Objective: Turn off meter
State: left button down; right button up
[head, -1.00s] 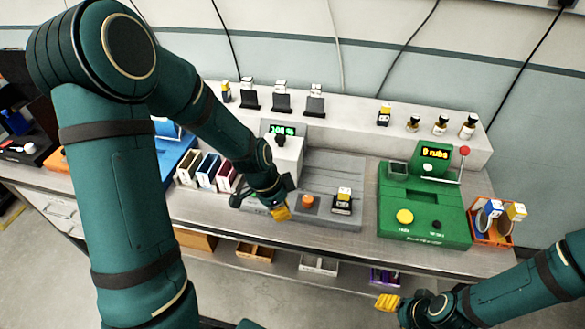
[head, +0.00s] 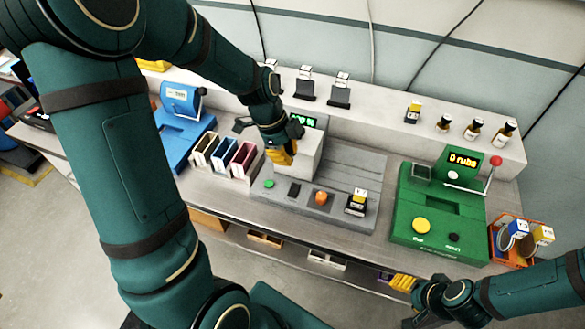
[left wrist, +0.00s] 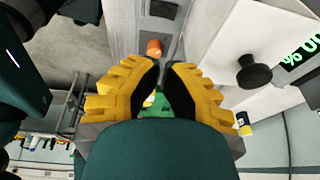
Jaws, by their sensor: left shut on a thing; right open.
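The grey meter (head: 309,158) stands at the back of a grey base plate. Its green lit display (head: 304,121) is partly hidden by my left arm in the head view. A black knob (left wrist: 254,72) on the meter shows in the left wrist view, apart from the fingers. My left gripper (head: 281,154) is beside the meter's left front, above the plate. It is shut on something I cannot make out. A green button (head: 269,184), a black switch (head: 293,189) and an orange button (head: 321,197) lie on the plate's front. My right gripper (head: 402,284) is open, low at the bench's front edge.
A green machine (head: 438,210) stands to the right, with an orange bin (head: 500,238) beside it. Coloured holders (head: 224,156) and a blue device (head: 181,100) are to the left. Bottles (head: 474,130) and dark stands (head: 340,97) line the back shelf.

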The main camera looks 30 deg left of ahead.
pick_arm(q)
send_near(301, 192)
jog(key=x, duration=0.5)
jog(key=shift+s+d+f+b, duration=0.1)
jog(key=shift+d+f+b, duration=0.05)
jog(key=shift+d+b, duration=0.15)
jog(key=shift+f, duration=0.65)
